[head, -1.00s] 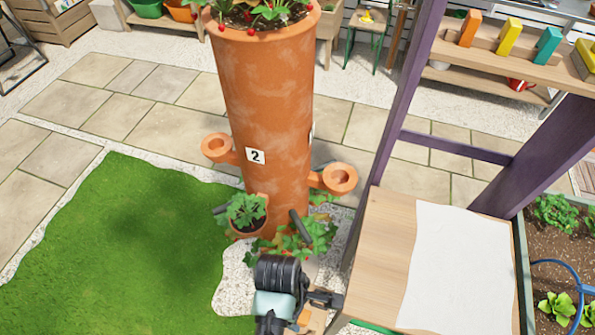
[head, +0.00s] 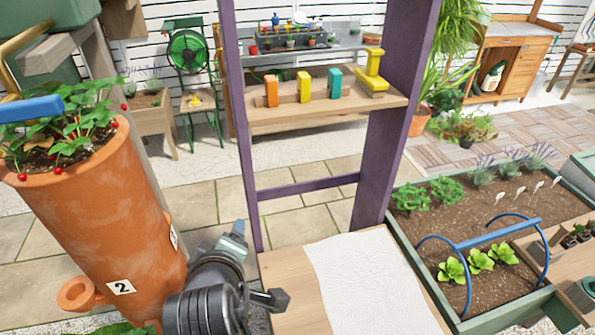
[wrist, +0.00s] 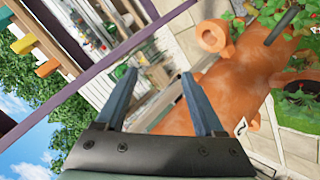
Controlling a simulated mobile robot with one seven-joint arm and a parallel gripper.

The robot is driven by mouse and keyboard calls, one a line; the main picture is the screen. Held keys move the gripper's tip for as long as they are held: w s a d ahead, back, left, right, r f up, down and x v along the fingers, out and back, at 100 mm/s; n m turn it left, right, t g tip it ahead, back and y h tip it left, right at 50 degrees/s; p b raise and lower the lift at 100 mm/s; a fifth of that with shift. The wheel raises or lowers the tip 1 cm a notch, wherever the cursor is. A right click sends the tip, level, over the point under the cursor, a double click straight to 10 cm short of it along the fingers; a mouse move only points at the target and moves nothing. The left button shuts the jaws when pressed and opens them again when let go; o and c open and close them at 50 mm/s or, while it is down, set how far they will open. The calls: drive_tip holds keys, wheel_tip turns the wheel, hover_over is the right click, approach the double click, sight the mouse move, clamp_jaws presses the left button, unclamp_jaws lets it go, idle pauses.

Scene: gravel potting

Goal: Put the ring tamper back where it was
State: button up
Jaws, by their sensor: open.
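On the wooden shelf, a yellow piece with a flat foot and an upright stem (head: 372,68) stands at the right end. To its left, an orange block (head: 271,91), a yellow block (head: 304,87) and a teal block (head: 335,83) stand in a row on a wooden strip. I cannot tell which of these, if any, is the ring tamper. My gripper (wrist: 159,74) is open, with nothing between its fingers in the wrist view. In the head view my dark wrist is low, beside the terracotta tower and well below the shelf.
The terracotta tower planter (head: 112,225) marked 2 stands at left, with strawberry plants on top. A purple post (head: 238,130) and another post frame the shelf (head: 270,118). A white cloth (head: 365,285) lies on the wooden bench. A planting bed (head: 415,235) is at right.

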drive_tip(key=w+d+r+m+t, duration=0.1)
drive_tip(key=d+r+m+t, duration=0.15)
drive_tip(key=r, duration=0.65)
drive_tip(key=d+r+m+t, duration=0.2)
drive_tip(key=r+t, duration=0.2)
drive_tip(key=r, duration=0.5)
drive_tip(key=w+d+r+m+t, duration=0.1)
drive_tip(key=d+r+m+t, duration=0.15)
drive_tip(key=r, duration=0.65)
drive_tip(key=s+d+r+m+t, duration=0.2)
drive_tip(key=s+r, duration=0.4)
drive_tip(key=r, duration=0.3)
drive_tip(key=s+d+r+m+t+h, duration=0.1)
drive_tip(key=s+r+t, duration=0.4)
drive_tip(key=r, duration=0.5)
drive_tip(key=s+d+m, duration=0.1)
drive_tip(key=m, duration=0.1)
drive_tip(key=shift+s+d+r+m+t+h, duration=0.15)
drive_tip(key=shift+d+r+m+t+h, duration=0.15)
drive_tip(key=shift+d+m+t, duration=0.1)
drive_tip(key=shift+a, duration=0.1)
